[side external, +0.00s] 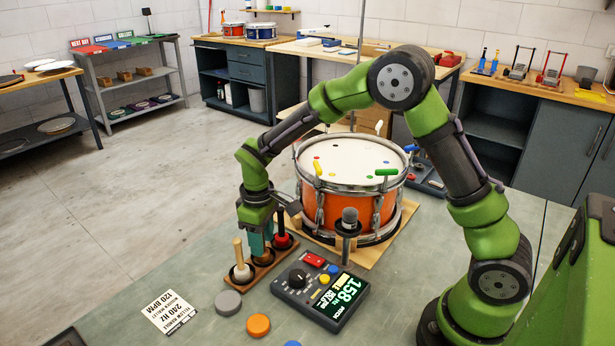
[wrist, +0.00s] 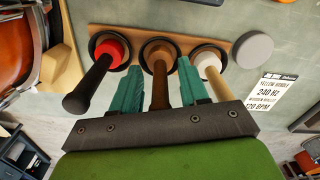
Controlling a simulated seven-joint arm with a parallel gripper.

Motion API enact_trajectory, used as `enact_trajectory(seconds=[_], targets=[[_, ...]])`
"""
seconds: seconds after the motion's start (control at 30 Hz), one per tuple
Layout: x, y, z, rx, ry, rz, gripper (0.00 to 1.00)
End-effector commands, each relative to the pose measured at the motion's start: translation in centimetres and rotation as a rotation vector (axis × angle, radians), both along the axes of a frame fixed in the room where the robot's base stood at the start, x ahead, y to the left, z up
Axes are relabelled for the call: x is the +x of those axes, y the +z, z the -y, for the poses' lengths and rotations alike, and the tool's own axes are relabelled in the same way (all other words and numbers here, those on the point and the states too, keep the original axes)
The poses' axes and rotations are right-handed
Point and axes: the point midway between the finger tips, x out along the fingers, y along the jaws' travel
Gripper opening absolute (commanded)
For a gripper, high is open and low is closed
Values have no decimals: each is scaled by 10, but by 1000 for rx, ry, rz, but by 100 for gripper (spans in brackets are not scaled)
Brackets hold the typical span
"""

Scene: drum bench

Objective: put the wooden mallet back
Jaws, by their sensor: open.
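The wooden mallet (wrist: 159,58) stands in the middle ring of the wooden mallet rack (wrist: 122,33), brown head down and handle up. My gripper (wrist: 160,75) is open, with one teal finger on each side of its handle. In the side external view my gripper (side external: 259,247) is low over the middle of the rack (side external: 262,275) and mostly hides the wooden mallet. A red-headed mallet with a black handle (wrist: 88,84) and a white-headed mallet with a pale handle (wrist: 212,75) fill the rings on either side.
The orange drum (side external: 327,204) stands behind the rack, with a microphone (side external: 349,218) before it. A tuner box (side external: 319,291), a grey puck (side external: 228,302), an orange puck (side external: 258,325) and a printed card (side external: 169,312) lie close by. The bench's left part is clear.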

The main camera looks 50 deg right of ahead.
Motion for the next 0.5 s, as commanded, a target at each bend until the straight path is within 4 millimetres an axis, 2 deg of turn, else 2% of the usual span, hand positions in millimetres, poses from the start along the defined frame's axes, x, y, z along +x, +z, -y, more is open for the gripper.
enact_trajectory(seconds=[0.17,0.5], targets=[[2,26,0,1,0,7,44],[1,97,0,1,-1,6,44]])
